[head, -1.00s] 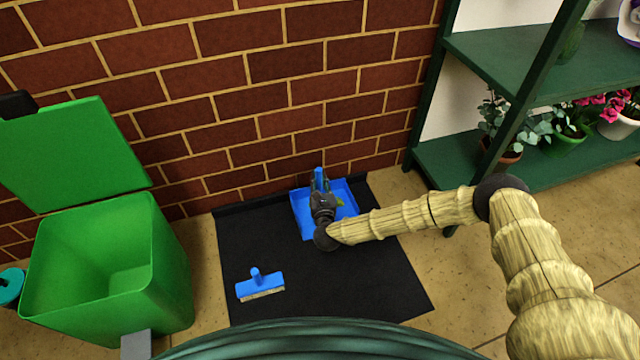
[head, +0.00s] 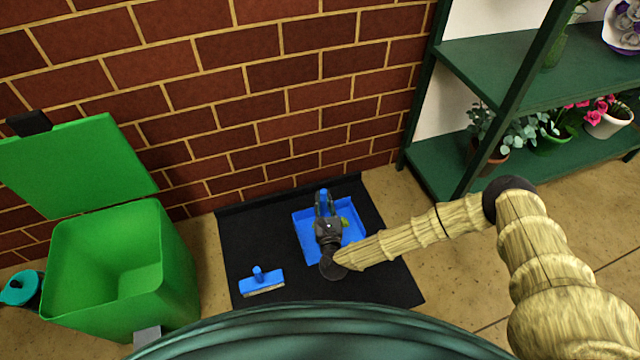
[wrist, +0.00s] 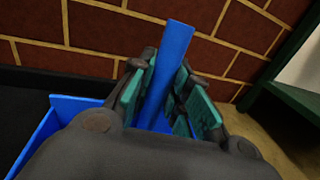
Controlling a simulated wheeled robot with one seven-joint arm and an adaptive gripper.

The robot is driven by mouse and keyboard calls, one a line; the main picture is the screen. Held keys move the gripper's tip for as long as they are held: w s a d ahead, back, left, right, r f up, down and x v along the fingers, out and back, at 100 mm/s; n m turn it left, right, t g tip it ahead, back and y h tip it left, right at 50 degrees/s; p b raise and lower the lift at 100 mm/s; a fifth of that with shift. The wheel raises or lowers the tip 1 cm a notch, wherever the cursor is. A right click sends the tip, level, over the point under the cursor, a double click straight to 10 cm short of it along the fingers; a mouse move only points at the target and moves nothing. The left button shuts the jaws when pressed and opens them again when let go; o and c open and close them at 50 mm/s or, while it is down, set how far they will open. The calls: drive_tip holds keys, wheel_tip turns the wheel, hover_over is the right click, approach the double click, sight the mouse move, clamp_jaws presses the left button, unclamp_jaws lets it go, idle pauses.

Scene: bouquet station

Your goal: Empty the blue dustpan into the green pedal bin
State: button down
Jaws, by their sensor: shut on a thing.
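The blue dustpan (head: 304,238) is over the black mat in the head view, near the brick wall. A small green scrap (head: 345,223) shows in its pan. My gripper (head: 323,200) is shut on the dustpan's upright blue handle. In the wrist view the handle (wrist: 168,65) stands between the teal finger pads, and part of the pan wall (wrist: 40,137) shows at left. I cannot tell whether the pan touches the mat. The green pedal bin (head: 180,265) stands at the left with its lid (head: 75,165) open. The visible inside of the bin looks empty.
A blue brush (head: 262,281) lies on the black mat (head: 250,220) between bin and dustpan. A teal-topped container (head: 20,288) stands left of the bin. A green shelf (head: 470,60) with potted plants is at right. The brick wall closes off the back.

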drive_tip(key=s, duration=0.2)
drive_tip(key=s+p, duration=0.1)
drive_tip(key=shift+s+d+r, duration=0.2)
drive_tip(key=shift+d+r, duration=0.05)
drive_tip(key=shift+d, duration=0.1)
drive_tip(key=shift+s+r, duration=0.25)
drive_tip(key=shift+s, duration=0.05)
wheel_tip(320, 180, up, 10)
drive_tip(key=p, duration=0.5)
drive_tip(key=shift+f, duration=0.25)
idle(0.5)
